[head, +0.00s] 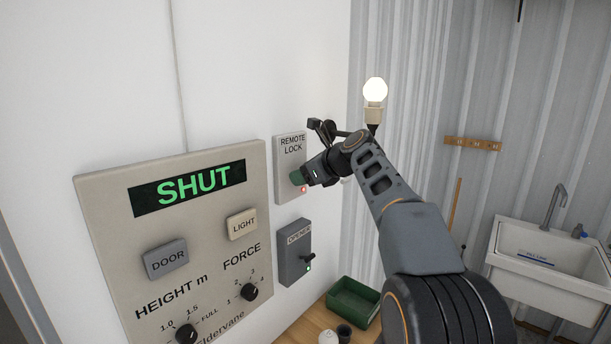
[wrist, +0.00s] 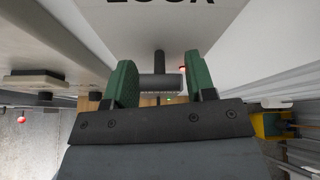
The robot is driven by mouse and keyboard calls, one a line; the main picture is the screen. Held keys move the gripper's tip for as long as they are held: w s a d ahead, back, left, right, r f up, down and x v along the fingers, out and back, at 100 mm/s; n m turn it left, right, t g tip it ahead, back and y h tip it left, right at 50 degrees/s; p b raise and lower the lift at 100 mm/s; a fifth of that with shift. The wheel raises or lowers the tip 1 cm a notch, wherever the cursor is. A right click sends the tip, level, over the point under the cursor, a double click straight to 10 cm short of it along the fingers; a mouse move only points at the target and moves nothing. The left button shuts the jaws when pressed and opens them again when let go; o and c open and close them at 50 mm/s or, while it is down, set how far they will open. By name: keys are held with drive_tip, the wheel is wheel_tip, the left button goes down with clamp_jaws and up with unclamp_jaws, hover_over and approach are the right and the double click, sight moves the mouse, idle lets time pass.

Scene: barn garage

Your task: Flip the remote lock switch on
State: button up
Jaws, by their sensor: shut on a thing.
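The remote lock box (head: 291,148) is a grey wall plate with its name at the top. A small red light (head: 304,189) glows low on it and also shows in the wrist view (wrist: 183,68). My gripper (head: 297,178) is at the lower part of the box and hides the switch in the head view. I cannot tell the switch's exact tilt.
A large control panel (head: 110,220) reading SHUT stands to the left. An opener box (head: 294,253) with a black lever and green light is just below. A green bin (head: 353,302) sits on the wooden bench. A lit bulb (head: 375,90) and a sink (head: 550,250) are at right.

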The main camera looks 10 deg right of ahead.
drive_tip(key=shift+r, duration=0.2)
idle(0.4)
drive_tip(key=o, duration=0.9)
drive_tip(key=shift+f, duration=0.1)
drive_tip(key=b+v, duration=0.1)
drive_tip(key=v, duration=1.2)
drive_tip(key=shift+d+r+b, duration=0.2)
drive_tip(key=shift+r+b, duration=0.1)
drive_tip(key=shift+r, duration=0.1)
drive_tip(key=shift+s, duration=0.1)
